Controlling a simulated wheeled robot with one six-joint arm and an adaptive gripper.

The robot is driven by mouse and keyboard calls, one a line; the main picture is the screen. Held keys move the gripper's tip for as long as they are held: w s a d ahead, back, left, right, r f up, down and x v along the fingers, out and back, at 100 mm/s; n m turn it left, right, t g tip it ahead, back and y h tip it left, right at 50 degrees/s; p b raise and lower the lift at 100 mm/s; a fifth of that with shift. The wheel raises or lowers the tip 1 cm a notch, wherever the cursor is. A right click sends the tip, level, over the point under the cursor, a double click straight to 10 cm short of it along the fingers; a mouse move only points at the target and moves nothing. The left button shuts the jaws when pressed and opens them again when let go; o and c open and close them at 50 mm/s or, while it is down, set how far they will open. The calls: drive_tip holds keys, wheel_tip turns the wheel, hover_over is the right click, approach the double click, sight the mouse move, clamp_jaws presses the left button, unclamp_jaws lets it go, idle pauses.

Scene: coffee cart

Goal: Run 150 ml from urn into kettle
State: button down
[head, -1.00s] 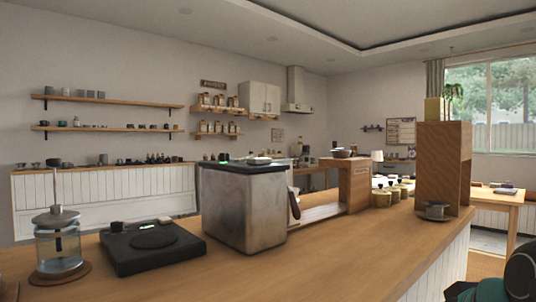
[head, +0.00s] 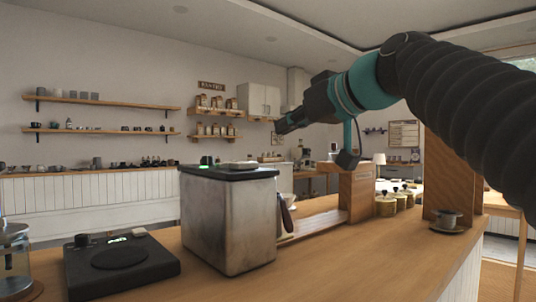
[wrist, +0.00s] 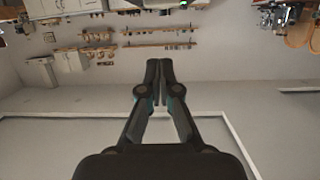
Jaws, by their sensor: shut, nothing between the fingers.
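A worn metal box with a black lid (head: 228,222), which looks like the urn, stands on the wooden counter. A dark brown handle (head: 288,221) shows at its right side; it may belong to the kettle, whose body I cannot make out behind the box. No tap or spout is visible on the box. My gripper (head: 281,127) is raised in the air above and slightly right of the box, pointing left, touching nothing. In the wrist view my gripper (wrist: 160,78) has its fingers together and empty.
A black scale-like plate (head: 122,264) lies left of the box, and a glass press (head: 14,262) stands at the left edge. The front counter (head: 330,265) is clear.

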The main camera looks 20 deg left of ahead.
drive_tip(key=shift+a+r+n+y, duration=0.3)
drive_tip(key=shift+a+r, duration=0.3)
drive_tip(key=p, duration=0.2)
hover_over(249, 170)
drive_tip(key=shift+s+d+f, duration=0.1)
drive_tip(key=shift+s+f, duration=0.1)
drive_tip(key=shift+f, duration=0.4)
drive_tip(key=shift+s+d+f, duration=0.1)
drive_tip(key=shift+s+f, duration=0.1)
drive_tip(key=shift+f, duration=0.4)
wheel_tip(249, 170, down, 3)
drive_tip(key=shift+r+b, duration=0.2)
drive_tip(key=shift+b, duration=0.6)
drive_tip(key=shift+f, duration=0.75)
